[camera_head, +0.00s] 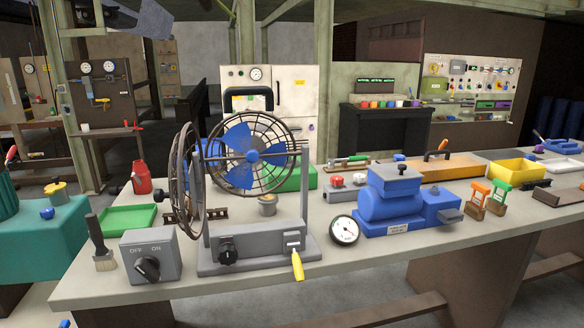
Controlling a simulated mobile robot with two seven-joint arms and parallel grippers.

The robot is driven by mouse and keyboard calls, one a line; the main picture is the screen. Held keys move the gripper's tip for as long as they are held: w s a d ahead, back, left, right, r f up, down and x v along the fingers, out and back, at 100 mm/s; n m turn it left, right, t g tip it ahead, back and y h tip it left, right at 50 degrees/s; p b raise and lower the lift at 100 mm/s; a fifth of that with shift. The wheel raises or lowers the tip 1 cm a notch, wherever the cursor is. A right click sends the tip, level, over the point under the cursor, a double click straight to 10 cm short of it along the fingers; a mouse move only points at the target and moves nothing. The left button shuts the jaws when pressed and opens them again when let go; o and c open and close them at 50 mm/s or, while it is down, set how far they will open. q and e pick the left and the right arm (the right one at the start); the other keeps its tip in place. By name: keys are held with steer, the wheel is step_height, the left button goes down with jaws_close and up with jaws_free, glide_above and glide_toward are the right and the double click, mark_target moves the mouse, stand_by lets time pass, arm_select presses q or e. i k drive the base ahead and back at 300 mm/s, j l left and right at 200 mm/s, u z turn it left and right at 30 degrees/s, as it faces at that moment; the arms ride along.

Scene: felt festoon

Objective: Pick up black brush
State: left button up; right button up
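The black brush (97,235) is at the left end of the workbench, just left of the grey OFF/ON switch box (151,257). Its dark handle points up and tilts slightly left, and its pale grey-brown bristles are at the bottom. A narrow gap seems to lie between the brush and the box. Nothing covers the brush.
A green tray (128,219) lies behind the brush, with a red bottle (141,178) farther back. A caged fan (251,155) on a grey base stands to the right. A blue machine (393,203) is farther right. The front bench strip is mostly clear.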

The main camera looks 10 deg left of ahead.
mark_target(103, 257)
steer(key=u, duration=1.35)
